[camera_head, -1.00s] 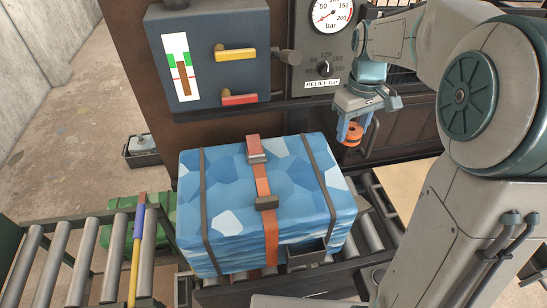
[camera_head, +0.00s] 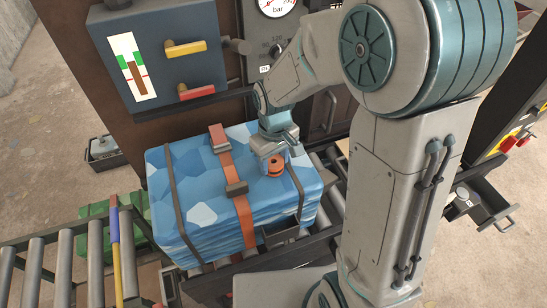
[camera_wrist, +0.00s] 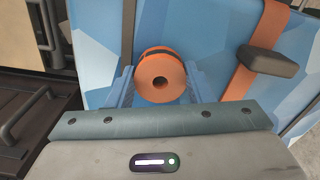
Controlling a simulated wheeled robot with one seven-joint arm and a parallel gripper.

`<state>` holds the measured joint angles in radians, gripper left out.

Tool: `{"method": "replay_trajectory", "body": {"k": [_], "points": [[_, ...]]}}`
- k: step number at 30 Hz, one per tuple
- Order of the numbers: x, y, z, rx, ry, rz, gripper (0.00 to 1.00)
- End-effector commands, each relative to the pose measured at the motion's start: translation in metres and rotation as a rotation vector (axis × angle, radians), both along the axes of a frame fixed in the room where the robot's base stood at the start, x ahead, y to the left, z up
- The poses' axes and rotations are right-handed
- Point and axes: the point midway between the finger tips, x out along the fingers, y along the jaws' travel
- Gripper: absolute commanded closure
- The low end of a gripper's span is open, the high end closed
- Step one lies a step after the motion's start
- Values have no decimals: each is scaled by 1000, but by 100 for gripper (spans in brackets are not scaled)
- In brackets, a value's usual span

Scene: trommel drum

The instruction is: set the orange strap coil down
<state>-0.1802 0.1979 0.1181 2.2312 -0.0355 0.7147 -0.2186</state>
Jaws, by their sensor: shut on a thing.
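The orange strap coil (camera_head: 275,166) is between the fingers of my gripper (camera_head: 273,156), over the right part of the blue bale's top. In the wrist view the orange coil (camera_wrist: 160,78) shows its round face and centre hole, with a dark band at its upper edge. My gripper (camera_wrist: 160,88) is shut on it, one blue finger at each side. The blue patterned bale (camera_head: 190,170) lies behind and below the coil. I cannot tell whether the coil touches the bale.
An orange strap with dark buckles (camera_head: 236,188) crosses the bale left of the coil. A roller conveyor (camera_head: 40,265) runs at the lower left. A grey control box (camera_head: 160,55) with yellow and red handles stands behind the bale. An open drawer (camera_head: 485,205) is at right.

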Motion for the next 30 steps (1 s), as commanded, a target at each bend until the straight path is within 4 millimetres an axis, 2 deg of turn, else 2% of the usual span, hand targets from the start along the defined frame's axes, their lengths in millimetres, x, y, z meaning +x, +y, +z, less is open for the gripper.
{"method": "replay_trajectory", "body": {"k": [12,13,15,25,30], "points": [[0,0,-7,1,-1,0,78],[0,0,-6,1,-1,0,45],[0,0,-5,1,-1,0,31],[0,0,-2,1,-1,0,31],[1,0,17,2,-7,0,31]]}}
